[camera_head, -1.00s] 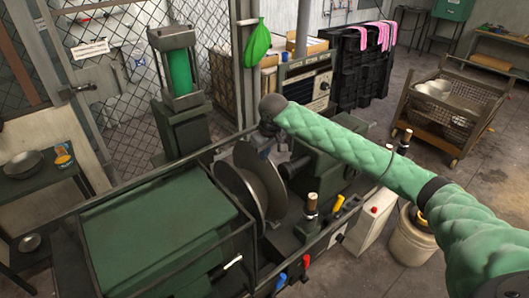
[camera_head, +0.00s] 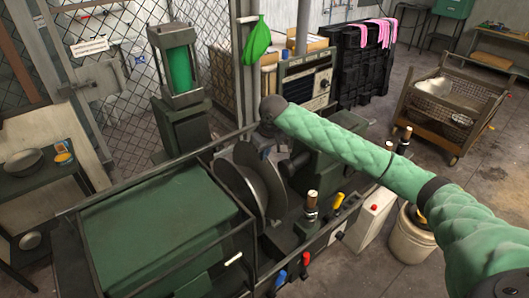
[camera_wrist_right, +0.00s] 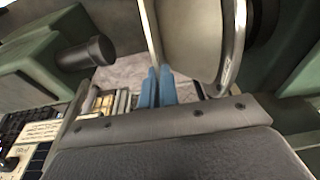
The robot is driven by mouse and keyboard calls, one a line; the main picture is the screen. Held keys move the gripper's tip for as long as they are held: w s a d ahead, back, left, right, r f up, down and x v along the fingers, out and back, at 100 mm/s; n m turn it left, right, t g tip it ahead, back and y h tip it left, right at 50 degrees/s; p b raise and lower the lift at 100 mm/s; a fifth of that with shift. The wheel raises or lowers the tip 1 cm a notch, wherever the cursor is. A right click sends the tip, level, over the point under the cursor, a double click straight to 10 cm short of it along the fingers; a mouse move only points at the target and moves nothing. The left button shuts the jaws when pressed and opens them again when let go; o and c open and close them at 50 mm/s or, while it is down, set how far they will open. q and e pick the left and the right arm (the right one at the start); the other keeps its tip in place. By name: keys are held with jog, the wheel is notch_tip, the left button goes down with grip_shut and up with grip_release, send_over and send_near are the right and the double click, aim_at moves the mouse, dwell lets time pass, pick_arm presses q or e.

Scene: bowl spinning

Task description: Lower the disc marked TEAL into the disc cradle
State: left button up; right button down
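Two large grey metal discs stand upright, close together, in the middle of the green machine in the head view: a left disc (camera_head: 233,183) and a right disc (camera_head: 262,178). I can read no TEAL marking on either. My right gripper (camera_wrist_right: 157,70) shows blue fingers in the right wrist view, close together at the lower rim of a thin, edge-on disc (camera_wrist_right: 150,28); the rim seems to lie between the fingertips. A second disc (camera_wrist_right: 196,40) stands beside it. In the head view the wrist hides the fingers above the discs. I cannot single out the cradle. My left gripper is not in view.
A green cover (camera_head: 155,235) with a dark frame lies left of the discs. A press with a green cylinder (camera_head: 180,72) stands behind. Levers (camera_head: 311,206) and a control box (camera_head: 368,222) are at the right. A wire cart (camera_head: 450,112) stands farther off.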

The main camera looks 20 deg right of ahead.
jog(key=shift+x, duration=0.95)
dwell(0.5)
jog(key=shift+s, duration=0.15)
jog(key=c, duration=1.6)
grip_release()
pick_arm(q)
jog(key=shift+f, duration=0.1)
